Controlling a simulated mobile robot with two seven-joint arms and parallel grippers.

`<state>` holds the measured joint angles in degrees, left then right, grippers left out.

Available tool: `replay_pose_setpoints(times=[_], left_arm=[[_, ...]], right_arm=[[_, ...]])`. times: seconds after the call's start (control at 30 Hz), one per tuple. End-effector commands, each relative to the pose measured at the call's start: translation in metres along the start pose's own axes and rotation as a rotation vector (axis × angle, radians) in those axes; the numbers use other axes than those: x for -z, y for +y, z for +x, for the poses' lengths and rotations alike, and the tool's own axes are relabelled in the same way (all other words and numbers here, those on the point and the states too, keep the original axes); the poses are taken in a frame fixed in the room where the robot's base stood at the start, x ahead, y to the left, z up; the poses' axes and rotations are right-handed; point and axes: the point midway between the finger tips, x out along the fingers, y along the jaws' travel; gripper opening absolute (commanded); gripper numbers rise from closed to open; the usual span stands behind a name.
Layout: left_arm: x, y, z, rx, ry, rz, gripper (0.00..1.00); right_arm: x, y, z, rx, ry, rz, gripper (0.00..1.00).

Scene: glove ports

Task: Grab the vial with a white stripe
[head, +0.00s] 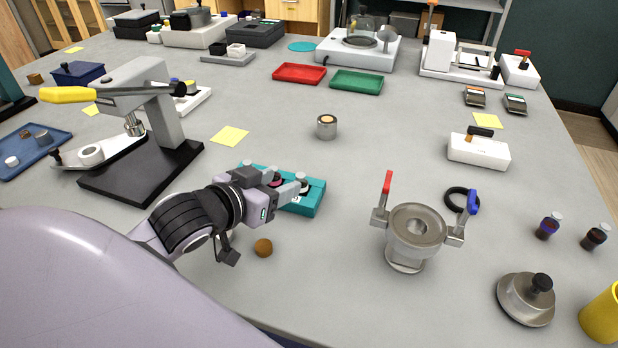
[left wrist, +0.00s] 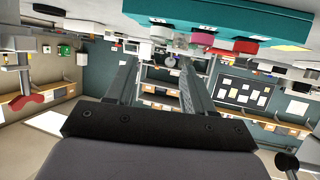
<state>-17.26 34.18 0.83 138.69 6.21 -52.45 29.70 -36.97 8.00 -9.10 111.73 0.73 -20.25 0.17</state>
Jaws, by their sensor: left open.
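A teal rack (head: 312,203) stands near the middle front of the table; it also fills the top of the left wrist view (left wrist: 225,15), upside down. Vials with differently coloured caps sit in it. In the left wrist view I see a pink one (left wrist: 203,39), a red one (left wrist: 246,46) and a pale one (left wrist: 160,32). I cannot make out which has a white stripe. My right gripper is not in view.
A steel pot with red and blue handles (head: 415,232) stands right of the rack. Two dark vials (head: 547,226) (head: 595,237) stand at far right. A black-based press (head: 140,165) is at left.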

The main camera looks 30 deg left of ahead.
Motion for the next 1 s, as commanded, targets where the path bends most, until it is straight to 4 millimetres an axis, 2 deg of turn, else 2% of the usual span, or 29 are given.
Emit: replay_pose_setpoints(times=[0.27, 0.53, 0.7, 0.9, 0.97, 1.0], left_arm=[[0.002, 0.001, 0.024, 0.0, 0.002, -0.001, 0.53], [0.002, 0.003, 0.057, 0.001, 0.001, 0.0, 0.53], [0.002, 0.003, 0.065, 0.0, 0.001, 0.001, 0.53], [0.001, 0.003, 0.065, 0.0, 0.001, 0.0, 0.53], [0.001, 0.003, 0.065, 0.0, 0.001, 0.0, 0.33], [0.001, 0.003, 0.065, 0.0, 0.001, 0.0, 0.2]], right_arm=[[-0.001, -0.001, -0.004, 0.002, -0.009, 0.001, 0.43], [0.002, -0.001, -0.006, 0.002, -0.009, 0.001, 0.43], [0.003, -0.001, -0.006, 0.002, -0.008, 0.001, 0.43], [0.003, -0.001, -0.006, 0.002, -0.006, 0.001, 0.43], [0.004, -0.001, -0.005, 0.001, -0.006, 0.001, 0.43], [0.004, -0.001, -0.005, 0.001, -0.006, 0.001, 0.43]])
